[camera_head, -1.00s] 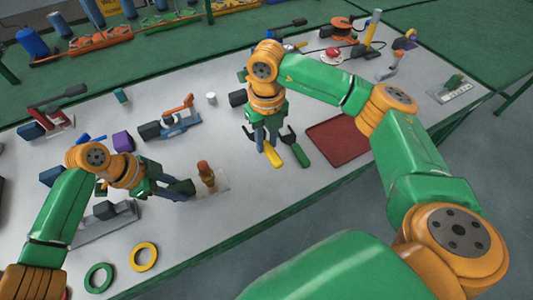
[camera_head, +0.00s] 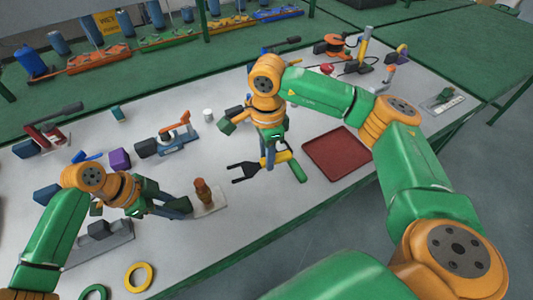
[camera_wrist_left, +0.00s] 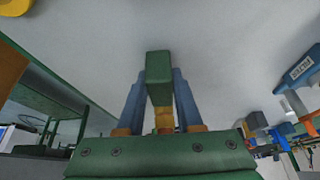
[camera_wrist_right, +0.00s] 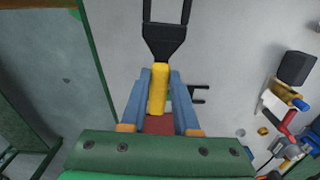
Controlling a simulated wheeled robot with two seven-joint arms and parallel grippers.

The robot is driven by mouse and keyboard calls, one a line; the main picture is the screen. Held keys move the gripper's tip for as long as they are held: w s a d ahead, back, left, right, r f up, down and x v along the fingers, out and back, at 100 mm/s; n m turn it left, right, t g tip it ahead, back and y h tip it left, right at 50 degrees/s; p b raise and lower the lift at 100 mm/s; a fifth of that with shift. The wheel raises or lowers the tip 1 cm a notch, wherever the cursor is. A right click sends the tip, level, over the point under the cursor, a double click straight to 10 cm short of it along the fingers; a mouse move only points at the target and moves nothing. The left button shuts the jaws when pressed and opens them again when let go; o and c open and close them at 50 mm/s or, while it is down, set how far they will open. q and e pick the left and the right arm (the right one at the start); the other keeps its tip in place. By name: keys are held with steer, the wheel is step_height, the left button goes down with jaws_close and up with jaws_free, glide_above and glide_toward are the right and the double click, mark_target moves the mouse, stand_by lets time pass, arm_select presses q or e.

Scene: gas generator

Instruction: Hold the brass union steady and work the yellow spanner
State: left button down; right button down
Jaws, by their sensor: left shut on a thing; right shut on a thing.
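The brass union (camera_head: 202,188) stands upright on a pale plate (camera_head: 213,200), left of centre in the head view. My left gripper (camera_head: 182,209) is beside it, on its left. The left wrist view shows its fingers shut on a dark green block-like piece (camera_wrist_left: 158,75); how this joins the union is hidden. My right gripper (camera_head: 270,160) is shut on the yellow handle of the yellow spanner (camera_wrist_right: 158,88). The spanner's black forked head (camera_head: 243,170) points left, away from the fingers. The union and spanner are well apart.
A green-handled spanner (camera_head: 297,171) lies beside the right gripper, with a red tray (camera_head: 338,153) to its right. A yellow ring (camera_head: 139,277) and a green ring (camera_head: 95,292) lie near the front edge. Several tools and fittings line the back.

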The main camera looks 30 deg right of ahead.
mark_target(253, 167)
steer(key=a+f, duration=0.3)
steer(key=shift+w+a, duration=0.25)
steer(key=shift+w, duration=0.05)
steer(key=a, duration=0.3)
steer(key=shift+w+a, duration=0.1)
steer(key=shift+w, duration=0.15)
steer(key=shift+w+a, duration=0.1)
steer(key=shift+a, duration=0.55)
